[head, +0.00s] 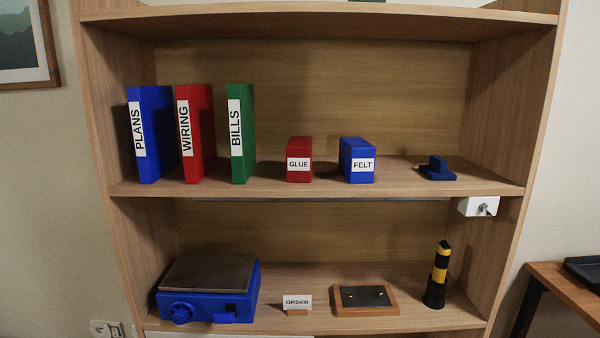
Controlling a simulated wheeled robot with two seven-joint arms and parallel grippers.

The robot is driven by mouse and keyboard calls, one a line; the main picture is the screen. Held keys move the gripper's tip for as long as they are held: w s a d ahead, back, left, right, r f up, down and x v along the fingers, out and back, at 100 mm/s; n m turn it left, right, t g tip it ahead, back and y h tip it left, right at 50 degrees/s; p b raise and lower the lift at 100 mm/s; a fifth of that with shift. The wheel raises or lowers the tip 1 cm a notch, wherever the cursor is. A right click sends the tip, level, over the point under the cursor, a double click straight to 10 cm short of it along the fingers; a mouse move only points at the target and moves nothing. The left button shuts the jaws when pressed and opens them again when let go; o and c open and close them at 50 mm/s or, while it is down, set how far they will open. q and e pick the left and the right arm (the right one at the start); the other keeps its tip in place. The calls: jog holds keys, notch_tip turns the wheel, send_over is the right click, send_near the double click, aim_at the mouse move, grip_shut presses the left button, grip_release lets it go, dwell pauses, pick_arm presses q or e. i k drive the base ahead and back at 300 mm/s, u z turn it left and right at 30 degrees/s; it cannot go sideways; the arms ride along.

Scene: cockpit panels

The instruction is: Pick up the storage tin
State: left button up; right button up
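Nothing in the head view is labelled as a storage tin. Two small labelled boxes stand upright on the upper shelf, and I cannot tell which one, if either, is the tin. One is a red box (299,172) with a white GLUE label, near the middle. The other is a blue box (350,152) with a white FELT label, to its right. A clear gap separates them. Neither of my grippers is in view.
Blue PLANS (162,135), red WIRING (198,130) and green BILLS (236,172) binders stand left. A dark blue object (437,173) lies right. Below are a blue scale-like device (210,290), ORDER card (297,302), wooden plaque (350,311) and striped post (440,272).

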aim_at(298, 149)
jog(key=u, duration=0.35)
jog(key=k, duration=0.4)
jog(key=u, duration=1)
jog(key=i, duration=1.15)
jog(key=z, duration=0.9)
